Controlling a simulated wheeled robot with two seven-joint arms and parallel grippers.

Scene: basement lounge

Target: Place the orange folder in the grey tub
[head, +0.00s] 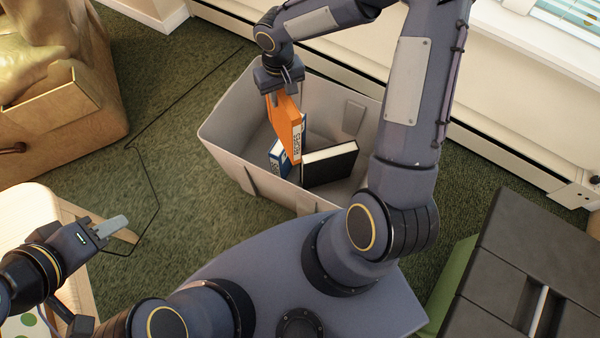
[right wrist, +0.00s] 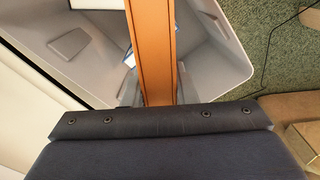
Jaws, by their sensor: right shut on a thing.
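The orange folder (head: 284,125), with a white spine label, hangs upright from my right gripper (head: 279,94). My right gripper is shut on its upper edge. The folder's lower part is inside the grey tub (head: 225,138), in front of a blue binder (head: 276,157) and beside a black one (head: 330,165). I cannot tell whether it touches them or the tub floor. In the right wrist view the orange folder (right wrist: 153,50) runs between the fingers, with the grey tub (right wrist: 215,45) around it. My left gripper (head: 110,226) is at the lower left, away from the tub; its fingers look closed together and empty.
A cardboard box (head: 50,95) with a stuffed bag stands at the upper left. A black cable (head: 150,170) lies on the green carpet. A dark case (head: 520,270) is at the lower right. A baseboard heater (head: 500,135) runs behind the tub. A pale wooden piece of furniture (head: 30,215) is at the left.

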